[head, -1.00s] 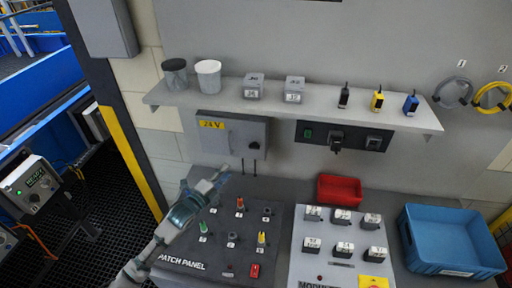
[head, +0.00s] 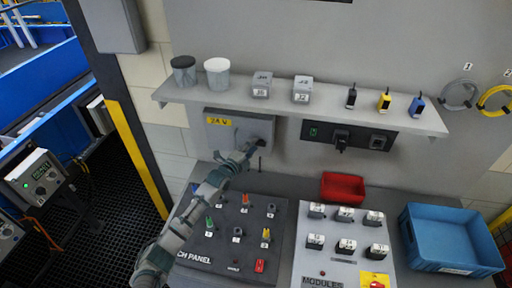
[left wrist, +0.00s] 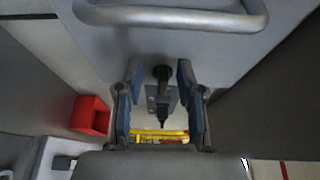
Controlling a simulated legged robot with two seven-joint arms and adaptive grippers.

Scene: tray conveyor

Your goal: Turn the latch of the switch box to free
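The switch box (head: 225,134) is a grey box with a yellow 24 V label, fixed to the wall under the shelf. My left gripper (head: 248,150) is at the lower right of its door, over the latch, which it mostly covers in the head view. In the left wrist view my left gripper (left wrist: 160,70) is open, its two fingers apart. A dark knob, seemingly the latch (left wrist: 162,75), shows between the fingertips. I cannot tell whether they touch it. The door's grey bar handle (left wrist: 175,20) crosses the top of that view. My right gripper is not in view.
The shelf (head: 300,105) with cups, blocks and plugs runs above the box. A dark socket panel (head: 360,142) is to its right. The patch panel (head: 225,250), module panel (head: 345,262), red bin (head: 343,187) and blue bin (head: 450,240) stand below.

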